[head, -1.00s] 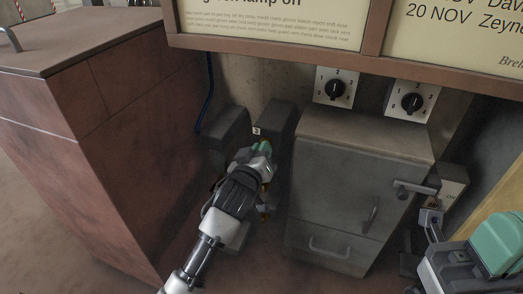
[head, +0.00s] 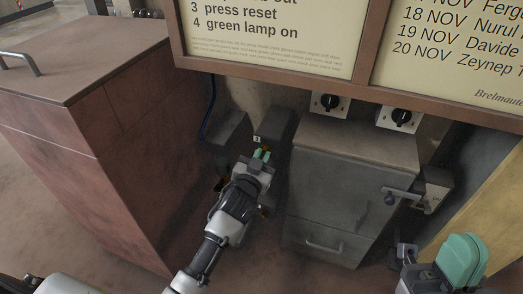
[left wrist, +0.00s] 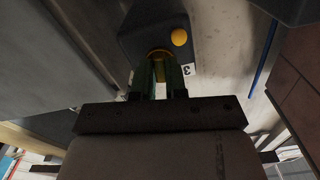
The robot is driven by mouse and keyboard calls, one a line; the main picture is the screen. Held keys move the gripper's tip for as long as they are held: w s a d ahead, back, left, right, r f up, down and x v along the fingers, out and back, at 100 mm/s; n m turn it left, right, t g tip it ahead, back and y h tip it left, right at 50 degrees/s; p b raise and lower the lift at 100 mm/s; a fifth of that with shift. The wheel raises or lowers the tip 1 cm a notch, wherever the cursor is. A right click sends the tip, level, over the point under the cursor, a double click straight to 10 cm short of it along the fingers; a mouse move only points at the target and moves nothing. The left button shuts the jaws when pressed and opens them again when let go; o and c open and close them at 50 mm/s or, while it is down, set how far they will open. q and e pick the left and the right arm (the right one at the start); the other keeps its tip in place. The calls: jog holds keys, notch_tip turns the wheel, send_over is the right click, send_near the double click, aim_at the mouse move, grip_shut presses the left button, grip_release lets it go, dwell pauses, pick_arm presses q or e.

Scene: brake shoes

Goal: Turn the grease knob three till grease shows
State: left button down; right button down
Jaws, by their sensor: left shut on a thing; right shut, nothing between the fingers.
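My left gripper (head: 262,154) reaches to the low wall gap between two dark blocks, just below a small label marked 3 (head: 257,139). In the left wrist view its green fingers (left wrist: 161,77) are shut on a brass-coloured knob (left wrist: 160,53) on a dark block (left wrist: 142,30); the fingers hide part of the knob. A round yellow blob (left wrist: 179,37) shows on that block beside the knob. The label 3 also shows there (left wrist: 186,71). My right gripper (head: 462,258), with green pads, is shut and empty at the lower right, away from the knob.
A reddish-brown cabinet (head: 110,130) stands at the left. A grey cabinet (head: 350,190) with a protruding handle stands right of the knob. Two dials (head: 329,103) and (head: 399,117) sit above it, under a framed notice board (head: 275,35). A blue cable (head: 210,108) hangs on the wall.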

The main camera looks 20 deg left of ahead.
pick_arm(q)
jog(key=m+p, duration=0.2)
jog(key=m, duration=0.3)
jog(key=shift+r, duration=0.1)
jog(key=shift+m+p, duration=0.45)
jog(key=shift+m, duration=0.55)
pick_arm(e)
jog(key=w+f+g+h, duration=0.2)
jog(key=w+f+g, duration=0.4)
jog(key=g, duration=0.3)
jog(key=shift+w+a+h, duration=0.4)
jog(key=shift+w+a, duration=0.05)
jog(key=shift+w, duration=0.45)
pick_arm(q)
jog(key=c, duration=1.2)
grip_release()
jog(key=shift+o, duration=0.2)
